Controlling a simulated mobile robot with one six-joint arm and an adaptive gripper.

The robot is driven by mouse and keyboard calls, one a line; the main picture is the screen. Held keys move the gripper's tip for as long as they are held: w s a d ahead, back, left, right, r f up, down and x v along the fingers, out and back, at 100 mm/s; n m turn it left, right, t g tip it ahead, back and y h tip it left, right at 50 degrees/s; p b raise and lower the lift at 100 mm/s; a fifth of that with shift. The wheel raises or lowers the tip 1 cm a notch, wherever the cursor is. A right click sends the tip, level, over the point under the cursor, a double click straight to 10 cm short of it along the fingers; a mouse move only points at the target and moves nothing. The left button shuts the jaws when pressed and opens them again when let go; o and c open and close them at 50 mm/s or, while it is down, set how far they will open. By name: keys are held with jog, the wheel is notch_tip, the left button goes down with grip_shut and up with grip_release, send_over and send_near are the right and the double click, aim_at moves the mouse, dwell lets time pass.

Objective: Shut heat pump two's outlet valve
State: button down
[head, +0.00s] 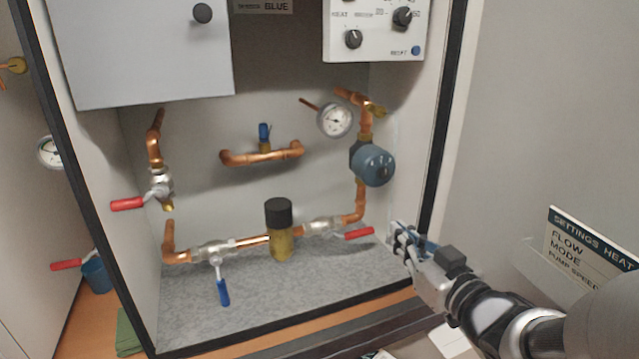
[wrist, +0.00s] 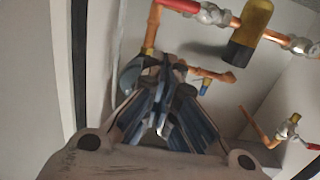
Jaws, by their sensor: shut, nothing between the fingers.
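The open cabinet holds copper pipes with several valves; I cannot tell which is the outlet valve or whether this is heat pump two. A red-handled valve (head: 358,233) sits on the bottom pipe at right, its handle along the pipe; it also shows in the wrist view (wrist: 212,14). A blue-handled valve (head: 221,290) on the bottom pipe at left has its handle hanging across the pipe. Another red-handled valve (head: 128,203) at left points sideways from a vertical pipe. My gripper (head: 397,232) is shut and empty, right of the lower right red handle, apart from it.
A blue pump (head: 372,165) and a gauge (head: 335,120) are above the lower right valve. A black-capped brass fitting (head: 279,230) stands mid-pipe. The cabinet's right wall edge (head: 436,150) is close to my gripper. The cabinet floor (head: 300,280) is clear in front.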

jog(key=shift+a+r, duration=0.2)
send_over(350, 233)
jog(key=s+d, duration=0.3)
jog(key=d, duration=0.1)
jog(key=f, duration=0.2)
jog(key=w+f, duration=0.1)
jog(key=f, duration=0.1)
jog(key=shift+w+a+f, duration=0.15)
jog(key=shift+f, duration=0.05)
jog(key=shift+f, duration=0.1)
jog(key=shift+f+b, duration=0.15)
jog(key=shift+b, duration=0.15)
